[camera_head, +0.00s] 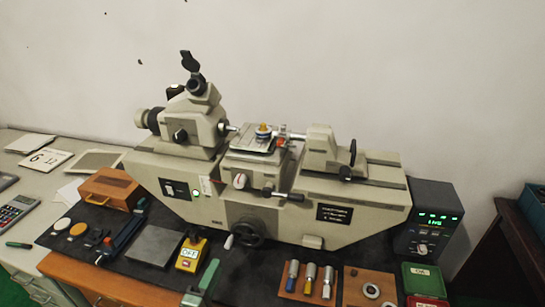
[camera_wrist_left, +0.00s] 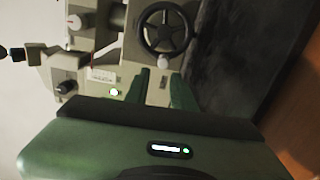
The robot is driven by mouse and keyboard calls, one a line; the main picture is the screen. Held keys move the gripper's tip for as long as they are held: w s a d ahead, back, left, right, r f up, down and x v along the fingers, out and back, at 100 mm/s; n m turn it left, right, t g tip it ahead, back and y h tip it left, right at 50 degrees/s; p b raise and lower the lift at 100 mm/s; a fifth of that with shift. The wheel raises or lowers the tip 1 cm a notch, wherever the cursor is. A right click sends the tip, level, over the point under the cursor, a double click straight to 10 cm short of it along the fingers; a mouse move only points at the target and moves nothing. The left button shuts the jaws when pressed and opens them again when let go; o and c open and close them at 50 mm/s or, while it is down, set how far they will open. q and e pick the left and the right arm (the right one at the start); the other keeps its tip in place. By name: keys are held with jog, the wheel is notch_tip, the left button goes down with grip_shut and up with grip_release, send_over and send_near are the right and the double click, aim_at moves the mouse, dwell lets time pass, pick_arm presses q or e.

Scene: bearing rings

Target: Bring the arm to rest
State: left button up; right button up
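My left gripper (camera_head: 201,284), dark green, shows at the bottom of the head view, in front of the yellow-topped OFF switch box (camera_head: 190,255). In the left wrist view its two green fingers (camera_wrist_left: 160,91) stand apart with nothing between them, and the machine's front shows past them. The large beige measuring machine (camera_head: 255,190) stands behind the gripper, apart from it. A small blue, yellow and orange part (camera_head: 263,132) sits on the machine's stage. My right gripper is not in view.
The machine's black handwheel (camera_head: 248,233) also shows in the left wrist view (camera_wrist_left: 166,31). A wooden tray with several coloured-band cylinders (camera_head: 308,283), a tray with rings (camera_head: 371,290), green and red boxes (camera_head: 424,279) and a display unit (camera_head: 433,220) stand right. A wooden box (camera_head: 111,188) stands left.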

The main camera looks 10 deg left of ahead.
pick_arm(q)
jog(key=s+a+r+n+g+y, duration=0.1)
jog(key=s+a+n+g+y, duration=0.2)
jog(key=n, duration=0.9)
jog(key=s+a+n+g+y, duration=0.2)
jog(key=s+n+y, duration=0.15)
jog(key=n, duration=0.75)
jog(key=s+a+r+n+g+y, duration=0.1)
jog(key=s+a+n+g+y, duration=0.2)
jog(key=n, duration=0.9)
jog(key=s+d+f+n+g+h, duration=0.2)
jog(key=s+d+n+g+h, duration=0.6)
jog(key=s+d+n, duration=0.8)
notch_tip(320, 180, down, 30)
jog(key=a+h+b, duration=0.1)
jog(key=a+b, duration=0.1)
jog(key=b, duration=0.3)
jog(key=s+a+f+g+b, duration=0.1)
jog(key=s+a+f+b, duration=0.2)
jog(key=s+f, duration=1.4)
notch_tip(320, 180, down, 3)
jog(key=shift+a+r+b, duration=0.2)
jog(key=shift+b, duration=0.15)
